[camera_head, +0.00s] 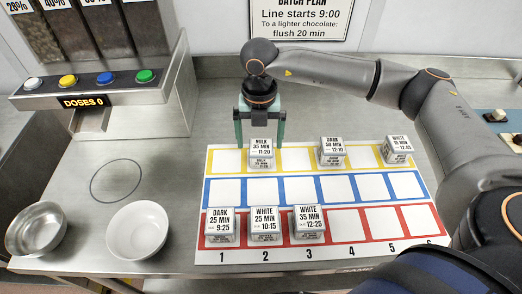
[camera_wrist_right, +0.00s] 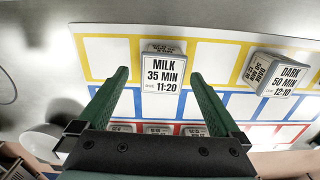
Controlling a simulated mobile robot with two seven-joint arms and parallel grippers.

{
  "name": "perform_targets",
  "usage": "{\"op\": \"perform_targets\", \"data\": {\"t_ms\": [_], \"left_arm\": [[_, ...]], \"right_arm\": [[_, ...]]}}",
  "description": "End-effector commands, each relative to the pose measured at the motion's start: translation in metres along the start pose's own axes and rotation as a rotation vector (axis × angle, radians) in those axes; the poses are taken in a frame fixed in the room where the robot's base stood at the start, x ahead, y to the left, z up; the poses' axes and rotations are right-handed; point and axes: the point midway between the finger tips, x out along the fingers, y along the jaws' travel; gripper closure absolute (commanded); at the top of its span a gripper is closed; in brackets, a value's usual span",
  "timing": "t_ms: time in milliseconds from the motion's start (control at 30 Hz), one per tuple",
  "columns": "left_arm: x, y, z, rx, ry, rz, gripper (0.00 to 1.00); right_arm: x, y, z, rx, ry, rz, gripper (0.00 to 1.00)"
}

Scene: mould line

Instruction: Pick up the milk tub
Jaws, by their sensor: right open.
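The milk tub (camera_head: 261,156) is a small grey tub with a white label reading MILK 35 MIN 11:20. It stands in the second cell of the yellow row on the planning mat (camera_head: 335,258). My right gripper (camera_head: 260,136) is above and around it in the head view, with its green fingers apart. In the right wrist view the milk tub (camera_wrist_right: 164,70) shows beyond and between the two open fingertips (camera_wrist_right: 160,78). I cannot tell whether a finger touches it. My left gripper is not in view.
A dark tub (camera_head: 332,150) and a tilted-looking white tub (camera_head: 397,149) stand farther right in the yellow row. A dark tub (camera_head: 221,225) and two white tubs (camera_head: 265,223) stand in the red row. A steel bowl (camera_head: 36,230) and a white bowl (camera_head: 136,228) are at left. The blue row is empty.

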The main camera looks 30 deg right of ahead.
Motion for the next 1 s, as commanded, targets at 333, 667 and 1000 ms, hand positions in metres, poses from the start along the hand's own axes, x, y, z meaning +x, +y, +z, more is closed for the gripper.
{"op": "perform_targets", "data": {"t_ms": [333,667,1000], "left_arm": [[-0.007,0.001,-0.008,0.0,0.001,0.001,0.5],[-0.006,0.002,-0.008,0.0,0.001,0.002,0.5],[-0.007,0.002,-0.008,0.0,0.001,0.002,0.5]], "right_arm": [[0.039,-0.004,-0.002,0.0,0.001,-0.001,0.0],[0.039,-0.004,-0.002,0.0,0.0,0.0,0.15],[0.039,-0.004,-0.002,0.0,0.0,0.0,0.53]]}}
